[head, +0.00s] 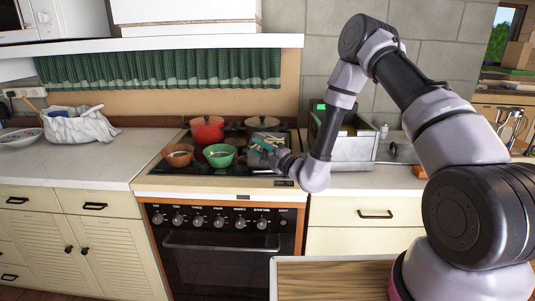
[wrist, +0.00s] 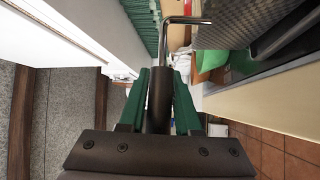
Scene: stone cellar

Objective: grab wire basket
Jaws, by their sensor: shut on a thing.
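My gripper (head: 268,143) is over the right side of the stove top, its green fingers closed. In the wrist view my gripper (wrist: 160,100) has its two green fingers on either side of a dark handle (wrist: 160,85), shut on it. A bent metal rod (wrist: 166,42) runs from the handle's far end. The grey wire basket (head: 258,159) seems to hang at the fingers in the head view, small and partly hidden by my wrist. I cannot tell whether it touches the stove.
A green bowl (head: 220,155), a brown bowl (head: 178,155), a red pot (head: 207,129) and a dark pot (head: 262,124) crowd the stove (head: 160,168). A metal fryer-like box (head: 352,151) stands right of it. The left counter (head: 95,167) has free room.

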